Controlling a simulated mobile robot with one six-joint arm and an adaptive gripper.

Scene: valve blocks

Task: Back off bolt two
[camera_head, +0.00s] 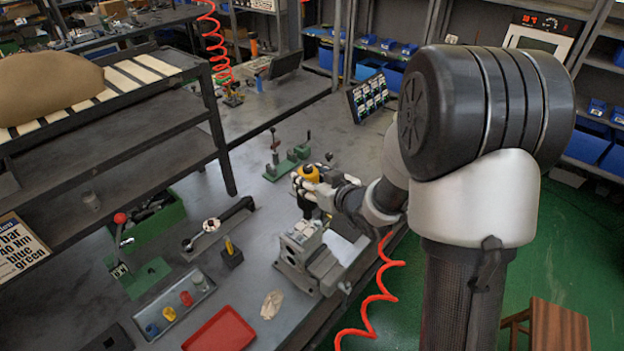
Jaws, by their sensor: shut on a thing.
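My gripper (316,188) is at the middle of the bench, small in the picture, at the end of my arm coming in from the right. It is shut around an upright yellow-and-black tool (309,173), whose dark lower part hangs below the fingers. A light grey valve block (303,237) sits in a grey vise (322,268) just in front of and below the tool. The tool's lower end is close to the block's back; I cannot tell whether they touch. The block's bolts are too small to tell apart, so I cannot pick out bolt two.
Green lever fixtures (290,160) stand behind the gripper. To the left are a torque wrench (222,222) on a rest, a small black holder (230,255), a tray of coloured sockets (175,308) and a green box (150,225). A red tray (220,330) and a crumpled rag (271,304) lie in front.

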